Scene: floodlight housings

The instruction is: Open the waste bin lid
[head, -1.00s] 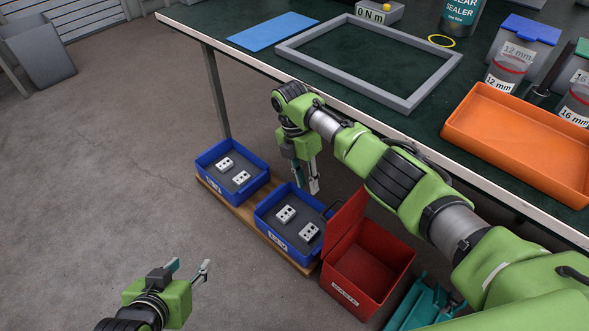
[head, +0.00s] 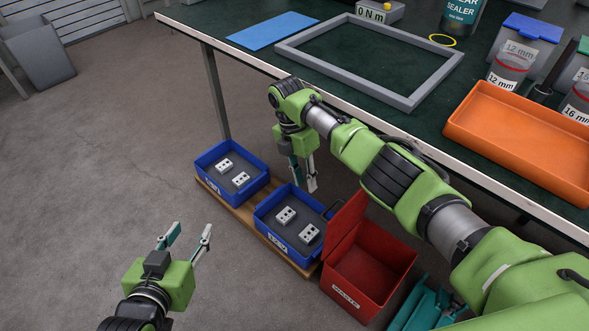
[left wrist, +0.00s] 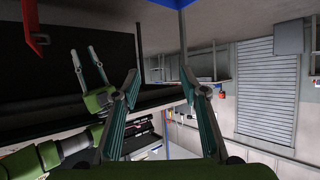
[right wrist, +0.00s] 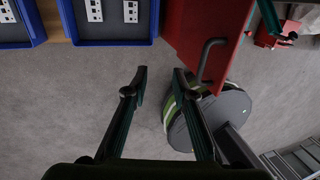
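The red waste bin (head: 350,298), labelled WASTE, stands on the floor by the workbench. Its lid (head: 346,232) is raised, tilted up at the bin's left side, and the bin's inside shows. The lid's dark handle (right wrist: 207,58) is in the right wrist view, on a red panel. My right gripper (head: 303,182) is open and empty, left of and above the lid, apart from it; its open fingers (right wrist: 160,78) also show in the right wrist view. My left gripper (head: 190,238) is open and empty over bare floor, away from the bin.
Two blue trays (head: 206,187) (head: 271,238) with grey-white parts sit on a wooden board (head: 240,213) beside the bin. A teal object (head: 425,305) lies right of the bin. The workbench edge (head: 300,97) runs behind my right arm.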

